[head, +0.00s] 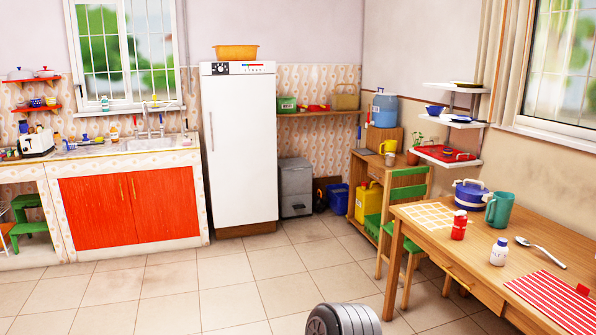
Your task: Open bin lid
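A grey box-shaped unit (296,188) stands on the floor just right of the fridge. It has an upper and a lower section and looks closed; whether it is the bin is unclear. A small blue container (339,197) sits to its right by the wall; its top is too small to read. A ribbed grey cylindrical thing with a dark round end (343,320) shows at the bottom edge, cut off by the frame; I cannot tell what it is. Neither of my grippers is in view.
A white fridge (240,145) stands at the back, with the red sink cabinet (128,206) to its left. A wooden table (440,240) and a green chair (404,205) fill the right side. The tiled floor (190,290) in front is mostly clear.

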